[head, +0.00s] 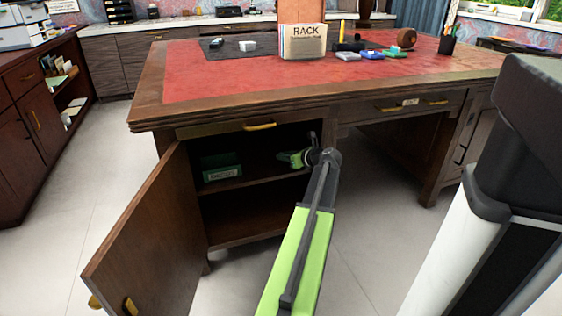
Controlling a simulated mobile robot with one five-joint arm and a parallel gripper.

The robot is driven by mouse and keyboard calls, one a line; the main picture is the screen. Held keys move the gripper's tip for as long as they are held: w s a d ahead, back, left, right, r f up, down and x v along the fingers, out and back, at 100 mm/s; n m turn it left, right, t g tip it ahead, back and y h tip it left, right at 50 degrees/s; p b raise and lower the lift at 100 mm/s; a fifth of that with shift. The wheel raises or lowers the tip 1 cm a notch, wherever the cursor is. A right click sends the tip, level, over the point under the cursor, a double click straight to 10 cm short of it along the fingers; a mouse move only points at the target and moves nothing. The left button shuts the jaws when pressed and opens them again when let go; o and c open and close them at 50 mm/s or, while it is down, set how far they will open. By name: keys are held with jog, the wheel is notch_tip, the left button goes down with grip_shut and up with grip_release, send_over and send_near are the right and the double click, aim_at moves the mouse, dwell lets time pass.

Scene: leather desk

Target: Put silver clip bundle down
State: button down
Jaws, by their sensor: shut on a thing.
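My arm reaches from the bottom of the head view into the open cupboard at the desk's left side. My gripper (288,158) is small and partly hidden behind my wrist, just inside the opening on the right, above the shelf (258,177). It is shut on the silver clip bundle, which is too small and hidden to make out. A green labelled box (221,172) stands on the shelf to the left, apart from my gripper.
The cupboard door (150,235) hangs open to the front left. The right cupboard wall is close to my wrist. Above, the red desktop (220,80) holds a RACK box (303,42) and several small items. Shelf room lies between the green box and my gripper.

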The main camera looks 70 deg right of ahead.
aim_at(282, 167)
jog(key=shift+w+d, duration=0.45)
jog(key=shift+w, duration=0.35)
notch_tip(282, 167, down, 4)
jog(key=b, duration=0.4)
jog(key=shift+r, duration=0.25)
jog(key=shift+f, duration=0.1)
jog(key=c, duration=1.7)
grip_release()
jog(key=shift+f, duration=0.1)
jog(key=o, duration=0.4)
jog(key=shift+o, duration=0.2)
